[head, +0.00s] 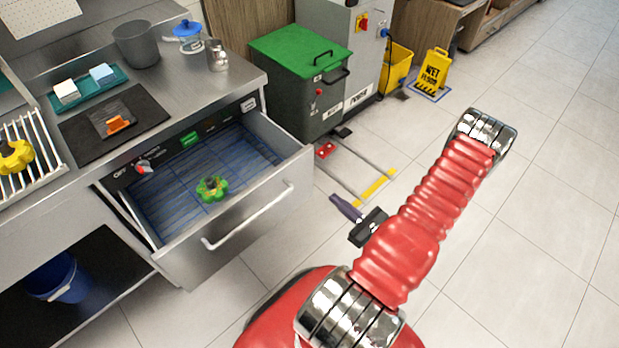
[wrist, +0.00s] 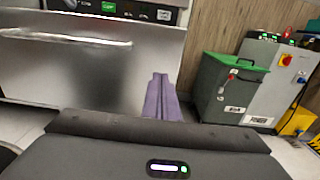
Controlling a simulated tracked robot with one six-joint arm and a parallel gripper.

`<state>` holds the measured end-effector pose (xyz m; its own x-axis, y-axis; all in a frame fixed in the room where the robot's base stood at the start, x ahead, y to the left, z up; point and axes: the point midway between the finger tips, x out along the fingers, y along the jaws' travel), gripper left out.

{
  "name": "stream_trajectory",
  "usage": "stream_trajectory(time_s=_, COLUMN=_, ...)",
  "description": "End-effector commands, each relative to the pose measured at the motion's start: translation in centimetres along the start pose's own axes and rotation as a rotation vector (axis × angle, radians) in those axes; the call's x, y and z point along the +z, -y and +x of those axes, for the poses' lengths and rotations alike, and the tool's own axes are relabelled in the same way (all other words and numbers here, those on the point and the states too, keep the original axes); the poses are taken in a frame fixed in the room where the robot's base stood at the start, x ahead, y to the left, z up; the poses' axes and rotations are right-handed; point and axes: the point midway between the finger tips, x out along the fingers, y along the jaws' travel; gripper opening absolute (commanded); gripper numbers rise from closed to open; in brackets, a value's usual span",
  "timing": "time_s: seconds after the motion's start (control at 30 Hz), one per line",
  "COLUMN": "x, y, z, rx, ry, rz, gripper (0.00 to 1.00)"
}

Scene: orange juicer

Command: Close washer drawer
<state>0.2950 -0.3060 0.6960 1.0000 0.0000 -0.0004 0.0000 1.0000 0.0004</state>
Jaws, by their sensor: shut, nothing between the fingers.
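The washer drawer (head: 236,240) is pulled open from under the steel counter, with a long horizontal handle (head: 248,217) on its front. A green knob-shaped part (head: 211,188) lies on the blue rack (head: 185,200) inside it. My gripper (head: 336,198) is shut and empty, its purple fingers to the right of the drawer and apart from it in the head view. In the wrist view my gripper (wrist: 157,80) points toward the right part of the steel drawer front (wrist: 90,70), and the handle (wrist: 70,38) is to its left.
A green-lidded grey bin (head: 300,85) and a grey machine (head: 350,45) stand behind on the right. A yellow wet-floor sign (head: 435,68) stands farther right. The counter (head: 200,85) holds a pot, a jar and trays. A blue bucket (head: 60,282) sits on the lower shelf.

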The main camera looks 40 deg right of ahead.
Motion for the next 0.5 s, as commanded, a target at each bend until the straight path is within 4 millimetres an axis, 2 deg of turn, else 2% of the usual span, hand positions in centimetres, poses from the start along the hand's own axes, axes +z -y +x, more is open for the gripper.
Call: stream_trajectory(time_s=0.5, x=0.0, y=-0.1, z=4.9, rx=0.004, ry=0.001, rz=-0.002, gripper=0.00)
